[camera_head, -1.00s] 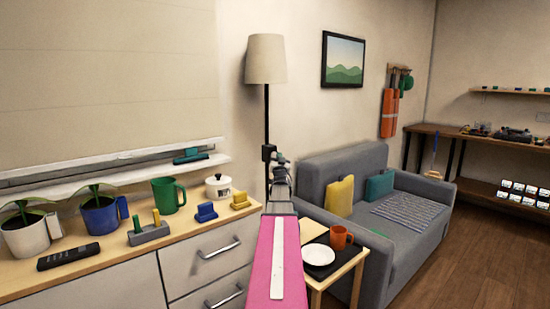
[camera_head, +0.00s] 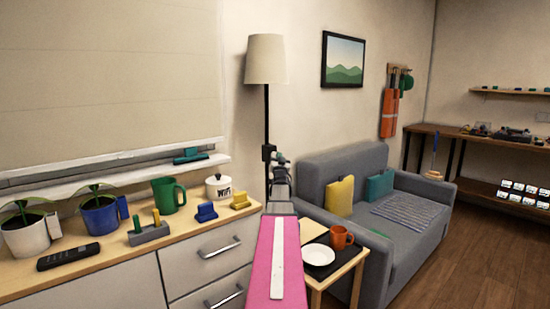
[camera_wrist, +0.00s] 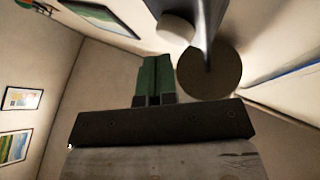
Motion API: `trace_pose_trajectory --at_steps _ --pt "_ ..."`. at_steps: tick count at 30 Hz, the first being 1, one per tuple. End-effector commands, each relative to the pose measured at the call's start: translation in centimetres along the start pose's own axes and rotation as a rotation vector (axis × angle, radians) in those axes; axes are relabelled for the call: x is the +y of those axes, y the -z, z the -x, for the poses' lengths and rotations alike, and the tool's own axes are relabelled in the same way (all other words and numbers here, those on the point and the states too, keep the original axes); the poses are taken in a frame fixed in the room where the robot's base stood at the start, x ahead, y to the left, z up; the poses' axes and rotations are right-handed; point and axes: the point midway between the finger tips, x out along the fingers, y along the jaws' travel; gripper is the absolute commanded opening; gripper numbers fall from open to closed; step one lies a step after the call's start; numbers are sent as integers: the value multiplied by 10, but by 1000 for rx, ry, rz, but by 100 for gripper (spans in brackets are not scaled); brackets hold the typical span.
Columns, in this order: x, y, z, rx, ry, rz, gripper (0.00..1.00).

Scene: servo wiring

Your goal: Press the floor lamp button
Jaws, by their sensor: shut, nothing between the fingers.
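The floor lamp stands against the back wall in the head view, with a cream shade (camera_head: 266,60) on a thin black pole (camera_head: 267,115). My gripper (camera_head: 280,160) is at the end of my arm, in front of the lower part of the pole. Dark parts overlap there, and I cannot make out the lamp button or whether my gripper touches it. In the wrist view my gripper's green fingers (camera_wrist: 155,72) are together and hold nothing. A round dark disc beside them may be the lamp's shade or base; I cannot tell which.
A wooden-topped cabinet (camera_head: 120,268) with plants, a green mug (camera_head: 167,195) and small items is on the left. A side table (camera_head: 335,272) with a plate and orange mug is close on the right, before the grey sofa (camera_head: 415,230).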

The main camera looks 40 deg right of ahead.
Motion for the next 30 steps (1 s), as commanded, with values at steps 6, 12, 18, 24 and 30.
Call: trace_pose_trajectory --at_steps 6,12,18,24,30 --pt "0 0 0 0 0 0 0" --pt "0 0 0 0 0 0 0" --pt "-2 -2 -3 0 0 0 0" --pt "-4 -4 -7 0 -1 -1 0" --pt "-4 -4 -6 0 0 0 0"
